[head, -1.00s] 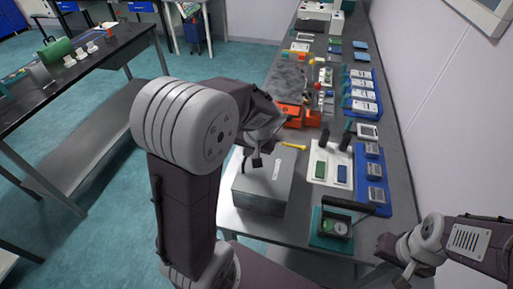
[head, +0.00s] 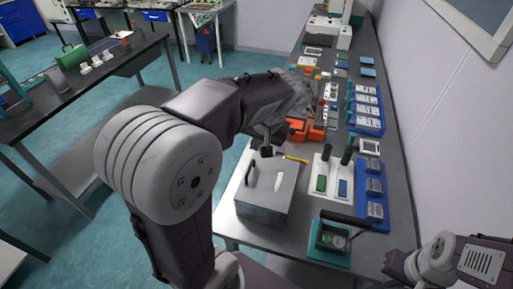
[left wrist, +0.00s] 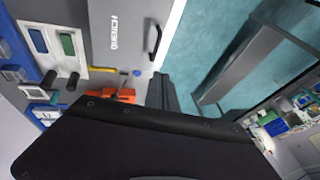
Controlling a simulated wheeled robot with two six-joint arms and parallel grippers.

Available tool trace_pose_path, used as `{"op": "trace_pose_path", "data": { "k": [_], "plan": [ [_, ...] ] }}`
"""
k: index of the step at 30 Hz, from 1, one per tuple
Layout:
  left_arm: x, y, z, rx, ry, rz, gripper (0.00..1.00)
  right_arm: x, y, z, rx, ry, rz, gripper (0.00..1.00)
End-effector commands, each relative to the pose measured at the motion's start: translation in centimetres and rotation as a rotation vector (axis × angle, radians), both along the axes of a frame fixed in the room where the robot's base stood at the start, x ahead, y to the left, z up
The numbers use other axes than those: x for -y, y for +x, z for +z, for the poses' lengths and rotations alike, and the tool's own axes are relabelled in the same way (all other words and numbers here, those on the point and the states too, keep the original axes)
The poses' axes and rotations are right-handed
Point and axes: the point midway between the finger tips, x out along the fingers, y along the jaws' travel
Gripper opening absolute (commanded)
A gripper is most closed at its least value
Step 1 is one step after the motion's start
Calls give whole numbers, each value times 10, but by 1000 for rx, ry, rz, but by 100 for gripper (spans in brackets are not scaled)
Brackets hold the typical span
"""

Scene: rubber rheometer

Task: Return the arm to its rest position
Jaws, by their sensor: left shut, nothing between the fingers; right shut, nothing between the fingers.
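My left arm comes in from the left in the head view, bent at a large grey joint. My left gripper (head: 266,150) is at the far-left corner of a grey metal box and appears above it. It is shut and empty, partly hidden by its own wrist. My right gripper (head: 393,264) is at the lower right edge, beside the bench's near end. It is small in view, shut and empty.
The grey box (head: 262,201) with a top handle stands at the bench's near left edge. Close by are a yellow-handled tool (head: 295,159), orange devices (head: 309,131), a white tray (head: 331,177) and a teal-based gauge (head: 330,240). Blue trays line the wall side. Open floor lies left.

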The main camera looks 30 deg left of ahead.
Motion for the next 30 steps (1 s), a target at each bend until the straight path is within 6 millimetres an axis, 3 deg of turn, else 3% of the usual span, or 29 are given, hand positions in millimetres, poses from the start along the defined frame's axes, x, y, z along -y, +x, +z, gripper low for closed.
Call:
{"op": "trace_pose_path", "data": {
  "k": [7, 9, 11, 15, 19, 23, 30],
  "plan": [
    [0, 0, 0, 0, 0, -1, 0, 0, 0, 0, 0, 0, 0, 0],
    [1, -6, -10, -33, -3, -1, 0, 0, 0, 0, 0, 0, 0, 0],
    [8, -23, -33, -95, -29, 3, 0, 0, 0, 0, 0, 0, 0, 0],
    [47, -75, -107, -233, -186, -62, 0, 0, 0, 0, 0, 0, 0, 0],
    [81, -114, -154, -260, -316, -150, 0, 0, 0, 0, 0, 0, 0, 0],
    [90, -101, -159, -186, -333, -244, 0, 0, 0, 0, 0, 0, 0, 0],
    [90, -100, -159, -188, -327, -263, 0, 0, 0, 0, 0, 0, 0, 0]
  ]
}}
